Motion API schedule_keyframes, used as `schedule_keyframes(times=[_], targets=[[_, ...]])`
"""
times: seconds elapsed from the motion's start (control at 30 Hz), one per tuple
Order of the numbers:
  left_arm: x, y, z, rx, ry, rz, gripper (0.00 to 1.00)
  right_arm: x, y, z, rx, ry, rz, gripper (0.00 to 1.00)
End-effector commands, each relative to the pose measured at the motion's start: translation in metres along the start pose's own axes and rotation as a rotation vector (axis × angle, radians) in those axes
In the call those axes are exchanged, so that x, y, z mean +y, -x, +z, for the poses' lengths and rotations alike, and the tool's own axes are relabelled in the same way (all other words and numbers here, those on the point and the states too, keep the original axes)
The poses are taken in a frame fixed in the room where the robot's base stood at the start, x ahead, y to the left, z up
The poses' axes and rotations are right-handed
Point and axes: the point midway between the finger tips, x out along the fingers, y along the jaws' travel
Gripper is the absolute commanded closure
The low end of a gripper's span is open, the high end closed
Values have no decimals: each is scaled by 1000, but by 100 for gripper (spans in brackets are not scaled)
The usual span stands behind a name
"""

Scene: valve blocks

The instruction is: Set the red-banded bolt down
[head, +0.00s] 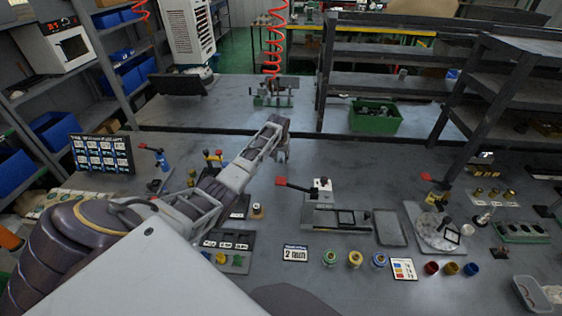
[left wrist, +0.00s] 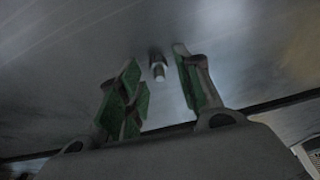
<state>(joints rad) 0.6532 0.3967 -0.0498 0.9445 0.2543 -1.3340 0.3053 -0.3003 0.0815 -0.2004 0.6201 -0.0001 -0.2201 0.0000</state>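My left gripper (left wrist: 157,62) shows in the left wrist view with its green-padded fingers spread apart. A small bolt (left wrist: 158,68), part dark and part pale, is at the gap between the fingertips; neither finger visibly touches it. The bolt is against the grey tabletop, but I cannot tell a red band on it. In the head view my left arm reaches over the middle of the table, with the left gripper (head: 282,150) at its far end, partly hidden by the arm. The bolt cannot be made out there. My right gripper is not in view.
A red-handled clamp fixture (head: 320,192) stands right of my left arm. A green bin (head: 375,117) sits farther back by dark shelving. Several coloured cups (head: 355,260) and a sign (head: 295,254) line the front. The table around the left gripper is mostly clear.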

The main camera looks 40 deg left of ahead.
Motion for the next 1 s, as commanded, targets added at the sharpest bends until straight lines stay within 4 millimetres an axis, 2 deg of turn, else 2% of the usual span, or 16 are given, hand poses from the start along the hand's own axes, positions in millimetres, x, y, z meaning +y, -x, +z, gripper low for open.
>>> schedule_keyframes(times=[0.3,0.6,1.0], targets=[[0,0,0,0,0,0,65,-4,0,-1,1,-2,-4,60],[0,0,0,0,1,0,100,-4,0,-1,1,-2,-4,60],[0,1,0,-1,0,0,100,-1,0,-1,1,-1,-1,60]])
